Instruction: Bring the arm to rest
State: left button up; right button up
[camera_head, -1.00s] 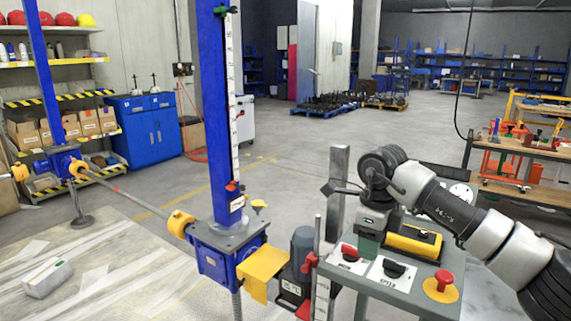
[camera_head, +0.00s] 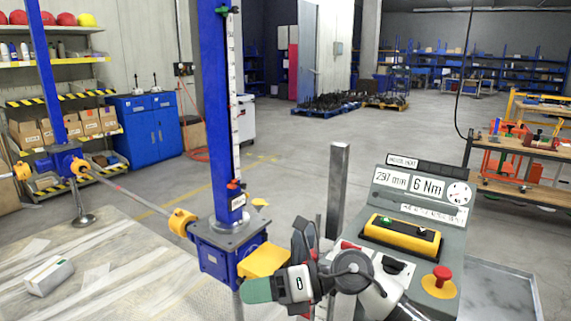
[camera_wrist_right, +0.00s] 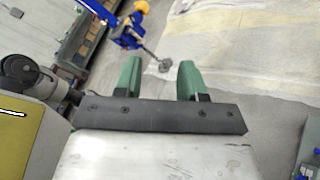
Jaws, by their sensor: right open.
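My right gripper (camera_head: 258,290) is in front of the control console, low in the head view, with its green fingertips pointing left near the yellow coupling guard (camera_head: 262,260). In the right wrist view my right gripper (camera_wrist_right: 160,80) shows two green fingers spread apart with nothing between them. My right wrist and forearm hide the lower left of the console and the motor area. My left gripper is in neither view.
A blue cabinet (camera_head: 146,130) stands behind.

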jog(key=d+r+m+t, duration=0.1)
jog(key=d+m+t, duration=0.3)
jog(key=m+t, duration=0.6)
jog(key=d+r+m+t, duration=0.1)
jog(key=d+m+t, duration=0.2)
jog(key=m+t, duration=0.75)
jog(key=s+d+f+m+g+h, duration=0.3)
jog(key=d+f+m+h, duration=0.45)
jog(key=m, duration=0.25)
jog(key=s+d+f+m+g+h, duration=0.3)
jog(key=d+f+m+h, duration=0.4)
jog(key=f+m+h, duration=0.15)
jog(key=s+d+f+m+g, duration=0.2)
jog(key=s+f+g, duration=0.3)
jog(key=s, duration=0.5)
jog(key=s+d+f+m+g, duration=0.25)
jog(key=s+f+g, duration=0.25)
jog(key=s, duration=0.4)
notch_tip(320, 180, down, 26)
jog(key=s+g, duration=0.1)
jog(key=g, duration=0.1)
jog(key=s+d+f, duration=0.2)
jog(key=s+f, duration=1.4)
jog(key=shift+s+d+f+g, duration=0.15)
jog(key=shift+s+f+g, duration=0.1)
jog(key=shift+s+g, duration=0.1)
